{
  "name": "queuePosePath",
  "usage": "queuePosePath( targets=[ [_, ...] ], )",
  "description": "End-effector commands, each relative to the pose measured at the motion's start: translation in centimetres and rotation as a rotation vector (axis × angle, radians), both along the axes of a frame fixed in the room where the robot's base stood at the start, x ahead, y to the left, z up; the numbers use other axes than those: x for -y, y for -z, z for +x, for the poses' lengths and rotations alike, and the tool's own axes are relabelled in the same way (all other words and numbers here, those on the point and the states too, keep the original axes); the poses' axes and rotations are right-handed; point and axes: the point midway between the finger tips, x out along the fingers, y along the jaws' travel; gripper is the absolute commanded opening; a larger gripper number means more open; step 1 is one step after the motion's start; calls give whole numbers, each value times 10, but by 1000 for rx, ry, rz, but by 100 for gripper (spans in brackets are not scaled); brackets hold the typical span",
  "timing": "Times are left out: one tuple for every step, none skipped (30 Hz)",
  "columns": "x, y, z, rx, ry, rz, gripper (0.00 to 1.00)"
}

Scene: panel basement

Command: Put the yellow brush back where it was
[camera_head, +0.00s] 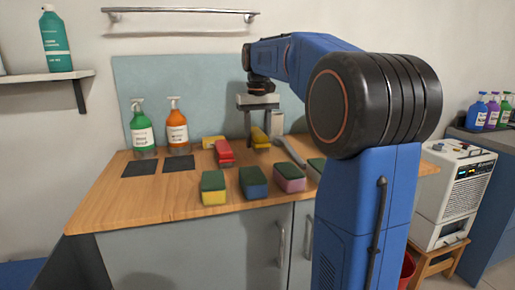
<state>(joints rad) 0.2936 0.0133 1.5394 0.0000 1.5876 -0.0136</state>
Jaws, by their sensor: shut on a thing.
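My gripper (260,125) points down over the back right part of the wooden counter. It is shut on the yellow brush (260,138), which shows just below and between the fingers. Part of the brush is hidden by the fingers. I cannot tell whether the brush touches the counter or hangs slightly above it. A red brush (224,154) lies to the left of my gripper. Another yellow item (212,141) lies just behind the red brush, partly hidden. A grey curved item (290,152) lies to the right of my gripper.
Several sponges, among them a yellow one (214,197) and a blue one (253,190), line the counter's (110,203) front. A green bottle (142,128) and an orange bottle (176,125) stand back left. Two dark squares (139,168) lie before them, empty. My arm hides the counter's right part.

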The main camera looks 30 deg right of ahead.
Motion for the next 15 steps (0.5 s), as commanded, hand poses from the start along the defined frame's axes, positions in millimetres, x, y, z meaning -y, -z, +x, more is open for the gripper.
queuePosePath(
  targets=[
    [0, 6, -1, -2, 0, 1, 12],
    [0, 11, -1, -2, 0, 1, 12],
    [0, 16, -1, -2, 0, 1, 12],
    [0, 20, -1, -3, 0, 1, 12],
    [0, 25, -1, -3, 0, 1, 12],
    [0, 29, 0, -2, 0, 1, 12],
    [0, 31, 0, -1, 0, 0, 12],
    [0, 33, 0, -1, 0, 0, 12],
    [0, 33, 0, -1, 0, 0, 12],
    [0, 33, 0, -1, 0, 0, 12],
    [0, 33, 0, 0, 0, 0, 12],
    [0, 33, 0, 0, 0, 0, 12],
    [0, 33, 0, 0, 0, 0, 12],
    [0, 33, 0, 0, 0, 0, 12],
    [0, 33, 0, 0, 0, 0, 12]
  ],
)
